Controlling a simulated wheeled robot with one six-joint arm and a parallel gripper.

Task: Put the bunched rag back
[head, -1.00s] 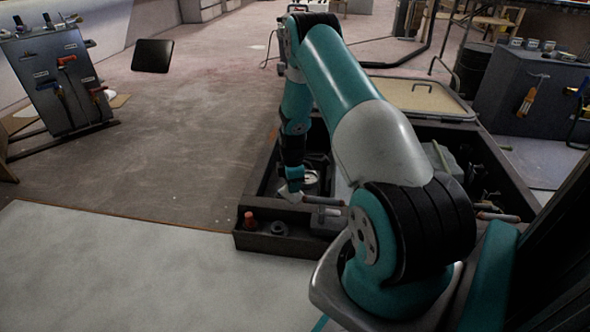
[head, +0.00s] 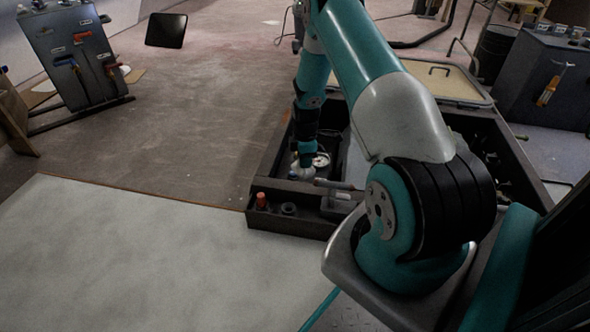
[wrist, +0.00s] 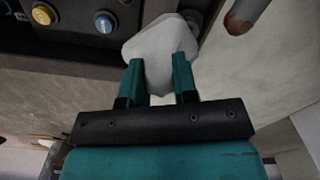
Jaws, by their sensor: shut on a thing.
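The bunched rag (wrist: 158,45) is a pale, whitish lump between the two teal fingers of my gripper (wrist: 159,78) in the wrist view. The fingers are shut on it, and part of it sticks out beyond their tips. In the head view my gripper (head: 303,168) points down over the front left part of a dark open-topped box (head: 262,173). The rag is small and partly hidden there; I cannot tell whether it touches the box.
A red-topped item (head: 261,199) and a dark ring (head: 288,208) sit at the box's front left. A round white gauge (head: 321,160) is close to my gripper. The wrist view shows yellow (wrist: 43,15) and blue (wrist: 104,22) round caps.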

